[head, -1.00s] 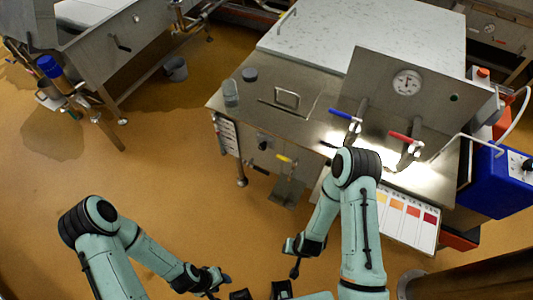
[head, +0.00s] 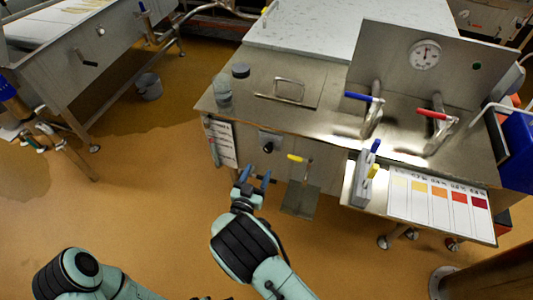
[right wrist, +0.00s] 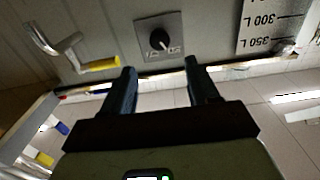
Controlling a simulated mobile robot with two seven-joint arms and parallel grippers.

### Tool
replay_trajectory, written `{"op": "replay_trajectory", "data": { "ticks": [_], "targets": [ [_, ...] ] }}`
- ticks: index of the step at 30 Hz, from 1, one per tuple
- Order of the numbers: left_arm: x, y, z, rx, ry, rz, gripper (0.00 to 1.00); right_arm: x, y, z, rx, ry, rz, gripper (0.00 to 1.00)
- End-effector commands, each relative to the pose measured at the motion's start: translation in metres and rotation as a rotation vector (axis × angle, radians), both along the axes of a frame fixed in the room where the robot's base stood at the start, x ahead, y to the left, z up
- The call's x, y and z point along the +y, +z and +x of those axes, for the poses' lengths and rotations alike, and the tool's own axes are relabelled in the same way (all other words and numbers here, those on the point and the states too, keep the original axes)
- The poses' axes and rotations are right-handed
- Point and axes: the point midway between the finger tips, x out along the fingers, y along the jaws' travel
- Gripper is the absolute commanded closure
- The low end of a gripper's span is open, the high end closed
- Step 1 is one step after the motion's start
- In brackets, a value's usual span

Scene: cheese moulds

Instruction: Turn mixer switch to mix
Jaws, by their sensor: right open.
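The mixer switch (head: 268,147) is a black knob on a grey square plate on the front panel of the steel vat. In the right wrist view the black knob (right wrist: 160,40) sits above and between the fingertips, with small markings under it that I cannot read. My right gripper (head: 254,178) is open and empty, just in front of and below the switch, apart from it. Its two fingers also show in the right wrist view (right wrist: 160,75). My left arm shows at the lower left of the head view, but its gripper is out of the picture.
A yellow-handled valve (head: 297,158) is just right of the switch. A volume scale (head: 222,143) is on its left. Blue (head: 363,97) and red (head: 433,114) tap handles stand on the vat top. A colour chart (head: 440,200) lies on the right shelf. The floor in front is clear.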

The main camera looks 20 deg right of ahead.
Motion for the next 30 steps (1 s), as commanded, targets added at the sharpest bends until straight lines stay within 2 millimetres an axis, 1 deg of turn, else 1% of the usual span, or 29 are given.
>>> {"op": "replay_trajectory", "data": {
  "ticks": [1,6,12,18,26,27,29,30],
  "targets": [
    [0.002,-0.004,0.003,-0.006,0.003,0.004,0.56,-0.008,-0.001,0.010,-0.002,-0.004,-0.001,0.40],
    [0.006,-0.011,0.012,-0.030,0.014,0.016,0.56,-0.028,-0.002,0.040,-0.001,-0.001,-0.001,0.40],
    [0.011,-0.017,0.021,-0.053,0.024,0.027,0.56,-0.046,-0.002,0.067,0.001,0.000,0.000,0.40],
    [0.013,-0.019,0.025,-0.065,0.029,0.032,0.56,-0.054,-0.001,0.079,0.002,0.001,-0.001,0.40],
    [0.013,-0.019,0.025,-0.067,0.028,0.033,0.56,-0.055,-0.001,0.080,0.003,0.002,-0.001,0.40],
    [0.013,-0.019,0.025,-0.066,0.029,0.033,0.56,-0.055,-0.001,0.080,0.003,0.002,-0.001,0.44],
    [0.013,-0.019,0.025,-0.067,0.028,0.033,0.56,-0.054,-0.001,0.080,0.003,0.002,-0.001,0.63],
    [0.013,-0.019,0.025,-0.067,0.028,0.033,0.56,-0.054,-0.001,0.080,0.003,0.002,-0.001,0.76]
  ]
}}
